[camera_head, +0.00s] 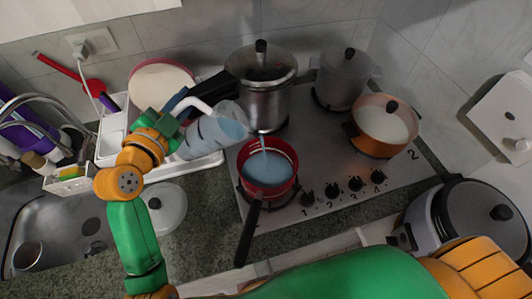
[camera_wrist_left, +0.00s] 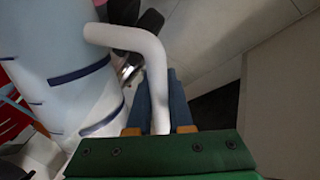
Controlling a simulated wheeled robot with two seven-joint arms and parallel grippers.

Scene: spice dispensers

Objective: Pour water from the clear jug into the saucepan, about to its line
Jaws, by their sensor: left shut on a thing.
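The clear jug (camera_head: 213,131) is tilted with its mouth toward the right, and a thin stream of bluish water (camera_head: 263,146) falls from it. The red saucepan (camera_head: 268,160) sits on the front left burner under the stream and has bluish water in it. Its dark handle points toward the front. My left gripper (camera_head: 184,107) is shut on the jug's white handle. In the left wrist view the jug's handle (camera_wrist_left: 150,62) passes between my blue fingers (camera_wrist_left: 155,100), beside the jug's body (camera_wrist_left: 65,60). My right gripper is not in view.
A steel pressure cooker (camera_head: 262,90) stands right behind the saucepan. A grey pot (camera_head: 342,80) and an orange pot (camera_head: 382,128) share the stove. A rice cooker (camera_head: 470,215) is at the right. A white lid (camera_head: 163,207) lies on the counter left of the saucepan.

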